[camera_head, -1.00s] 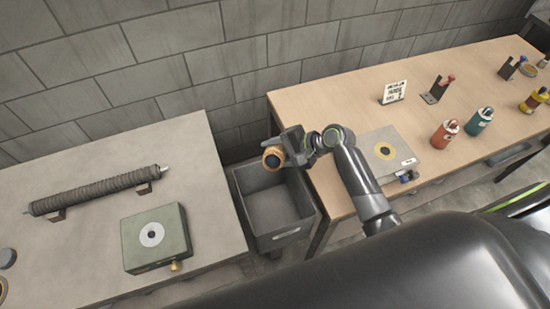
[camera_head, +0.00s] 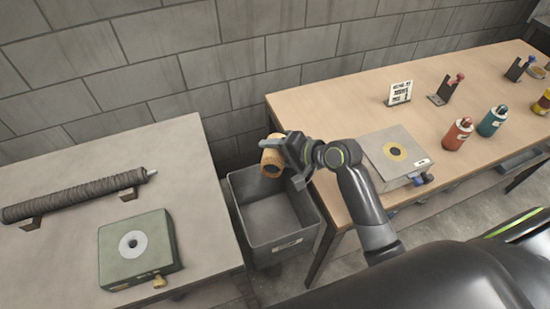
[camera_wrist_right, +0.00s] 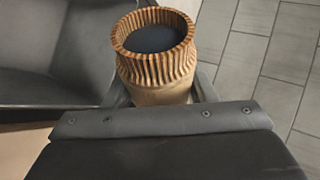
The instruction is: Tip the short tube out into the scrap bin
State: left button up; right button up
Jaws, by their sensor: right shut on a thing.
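The short tube (camera_head: 271,160) is orange-tan and ribbed, and my right gripper (camera_head: 280,150) is shut on it. In the head view it is held above the back part of the scrap bin (camera_head: 268,243), tilted. In the right wrist view the tube (camera_wrist_right: 158,75) shows a ribbed rim and a dark opening facing the camera; I cannot tell what is inside. The scrap bin is a grey open box between the two tables, and what shows of its inside looks empty. Its wall also shows in the right wrist view (camera_wrist_right: 45,85). My left gripper is not in view.
The left table (camera_head: 180,155) holds a long dark ribbed roll (camera_head: 75,196) on brackets and a green box (camera_head: 137,250). The wooden table (camera_head: 345,110) on the right holds a grey plate device (camera_head: 394,155), a sign (camera_head: 399,92) and bottles (camera_head: 457,134). A block wall stands behind.

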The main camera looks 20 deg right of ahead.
aim_at(271, 155)
jog(key=shift+w+f+n+t+b, duration=0.1)
jog(key=shift+f+n+t+b, duration=0.55)
jog(key=shift+b, duration=2.25)
jog(key=shift+s+a+r+n+t+h+b, duration=0.1)
jog(key=shift+s+r+n+t+h+b, duration=0.1)
jog(key=shift+r+n+t+b, duration=0.4)
jog(key=shift+s+a+r+n+t+h+b, duration=0.1)
jog(key=shift+r+n+t+h+b, duration=0.1)
jog(key=shift+r+n+t+b, duration=0.35)
jog(key=shift+d+r+t, duration=0.1)
jog(key=shift+r+t, duration=0.2)
